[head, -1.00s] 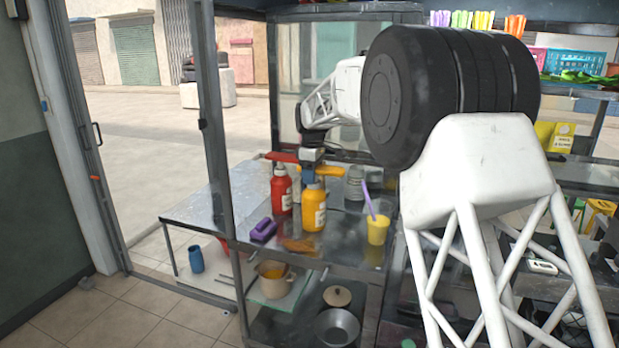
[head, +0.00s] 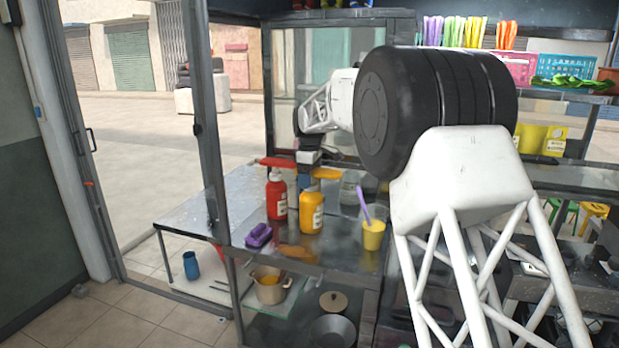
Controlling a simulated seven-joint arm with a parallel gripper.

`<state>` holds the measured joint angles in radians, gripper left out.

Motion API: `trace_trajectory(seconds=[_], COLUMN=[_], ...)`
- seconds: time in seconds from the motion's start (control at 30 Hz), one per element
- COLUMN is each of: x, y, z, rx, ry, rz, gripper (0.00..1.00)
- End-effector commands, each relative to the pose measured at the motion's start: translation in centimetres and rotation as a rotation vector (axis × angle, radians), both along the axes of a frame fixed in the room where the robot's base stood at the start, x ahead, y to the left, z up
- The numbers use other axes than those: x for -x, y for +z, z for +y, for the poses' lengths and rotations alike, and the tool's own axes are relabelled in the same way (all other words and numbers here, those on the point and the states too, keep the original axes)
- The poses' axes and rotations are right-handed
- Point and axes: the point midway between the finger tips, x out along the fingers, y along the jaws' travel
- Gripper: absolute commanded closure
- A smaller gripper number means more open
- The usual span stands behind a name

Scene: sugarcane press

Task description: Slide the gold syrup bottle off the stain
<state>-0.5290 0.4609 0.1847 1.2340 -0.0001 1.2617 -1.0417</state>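An orange-brown patch (head: 296,252), which looks like the stain, shows on the counter in front of the bottle. I cannot tell whether the bottle's base overlaps it. My gripper (head: 304,182) is behind and just left of the bottle's top, between it and the red bottle (head: 276,200). Its fingertips are hidden, so I cannot tell whether it is open or touches the bottle.
A purple block-like item (head: 258,235) lies at the counter's left front. A yellow cup (head: 373,236) with a purple straw stands to the right. A pot (head: 269,289) sits on the shelf below. Some bare counter lies between the gold bottle and the cup.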

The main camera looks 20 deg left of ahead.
Motion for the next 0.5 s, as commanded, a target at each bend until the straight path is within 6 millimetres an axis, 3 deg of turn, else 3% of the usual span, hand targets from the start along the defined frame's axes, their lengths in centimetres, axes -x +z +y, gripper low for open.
trace_trajectory(seconds=[0.3,0.5], x=[0.0,0.0], y=[0.1,1.3], z=[0.0,0.0], rx=[0.0,-0.001], ry=[0.0,0.0], rz=[0.0,-0.001], gripper=[0.11,0.11])
